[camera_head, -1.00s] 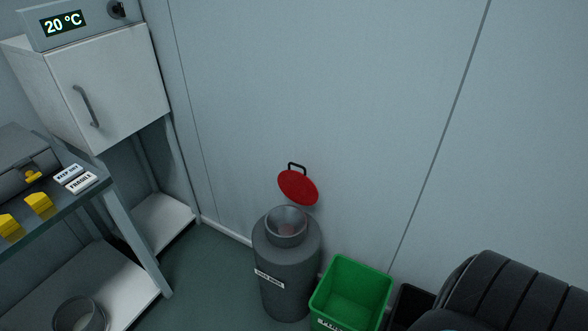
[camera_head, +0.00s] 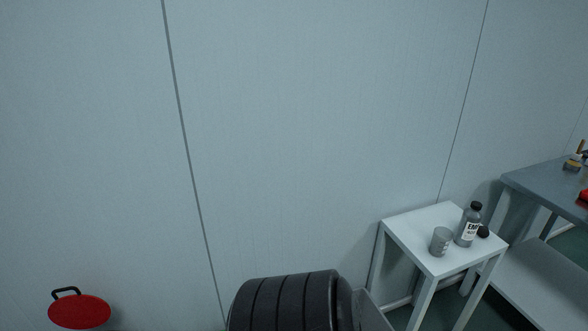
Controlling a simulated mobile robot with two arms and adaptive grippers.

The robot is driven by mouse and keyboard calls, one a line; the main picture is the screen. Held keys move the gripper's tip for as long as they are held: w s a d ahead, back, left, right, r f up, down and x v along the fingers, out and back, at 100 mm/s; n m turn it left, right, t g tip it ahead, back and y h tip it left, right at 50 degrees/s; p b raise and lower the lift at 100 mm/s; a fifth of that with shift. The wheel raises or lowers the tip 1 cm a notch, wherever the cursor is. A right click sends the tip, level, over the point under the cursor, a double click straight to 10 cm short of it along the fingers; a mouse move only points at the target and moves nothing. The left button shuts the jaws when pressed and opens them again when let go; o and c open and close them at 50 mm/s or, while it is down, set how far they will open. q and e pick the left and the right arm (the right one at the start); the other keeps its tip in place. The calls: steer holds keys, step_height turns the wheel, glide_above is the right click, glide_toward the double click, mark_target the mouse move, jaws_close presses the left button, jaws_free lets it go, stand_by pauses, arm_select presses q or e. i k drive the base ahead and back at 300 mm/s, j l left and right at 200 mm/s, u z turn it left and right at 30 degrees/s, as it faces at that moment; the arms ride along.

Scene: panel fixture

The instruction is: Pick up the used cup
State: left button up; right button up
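A small grey cup (camera_head: 440,241) stands upright on a white side table (camera_head: 418,224) at the lower right of the head view. It has faint dark marks on its side, too small to read. Its inside is mostly hidden. Neither of my grippers is in view.
A grey labelled bottle (camera_head: 468,224) with a dark cap stands right of the cup, beside a small black round item (camera_head: 483,232). A grey workbench (camera_head: 540,185) is farther right. A black ribbed shape (camera_head: 290,302) fills the bottom middle. A red lid (camera_head: 79,311) is lower left.

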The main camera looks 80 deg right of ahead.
mark_target(442, 236)
steer(key=z, duration=3.8)
steer(key=k+u, duration=0.15)
steer(key=u, duration=2.5)
steer(key=z, duration=2.65)
steer(key=i+j+z, duration=0.25)
